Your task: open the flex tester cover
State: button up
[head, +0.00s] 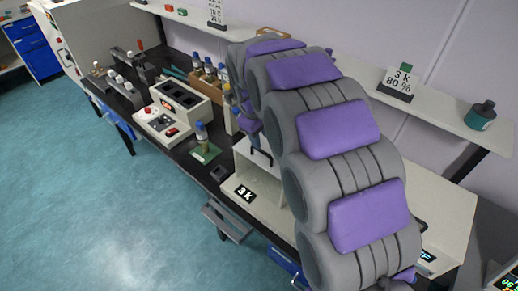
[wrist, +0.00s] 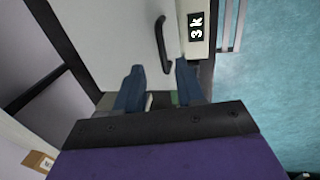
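The handle also shows in the head view (head: 261,156), partly behind my arm. The cover looks closed. My gripper (wrist: 159,82) is open, its two blue fingers apart with nothing held between them. The handle lies ahead of the fingertips, with no contact visible. In the head view my arm hides much of the tester.
A beige device with dark wells (head: 180,100) stands left on the bench. A capped bottle (head: 202,137) stands on a green mat (head: 205,153) near the tester. A wooden rack of bottles (head: 207,90) is behind. A wall shelf (head: 345,72) runs along the back. Open floor lies left.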

aim_at(261, 151)
jog(key=f, duration=0.1)
jog(key=d+f, duration=0.1)
jog(key=f, duration=0.2)
jog(key=shift+w+d+f+b, duration=0.15)
jog(key=shift+w+d+b, duration=0.1)
jog(key=shift+w+b, duration=0.1)
jog(key=a, duration=0.1)
jog(key=a+f, duration=0.1)
jog(key=a, duration=0.1)
jog(key=shift+w+a+f, duration=0.1)
jog(key=shift+w+f, duration=0.05)
jog(key=shift+f, duration=0.2)
jog(key=d, duration=0.2)
jog(key=shift+d+r, duration=0.2)
jog(key=shift+d, duration=0.15)
jog(key=shift+c, duration=0.8)
jog(key=shift+d, duration=0.3)
jog(key=shift+c, duration=0.6)
jog(key=shift+a, duration=0.4)
jog(key=c, duration=0.3)
jog(key=shift+a+f, duration=0.1)
jog(key=shift+a, duration=0.5)
grip_shut()
jog(key=shift+d, duration=0.1)
jog(key=shift+d, duration=0.1)
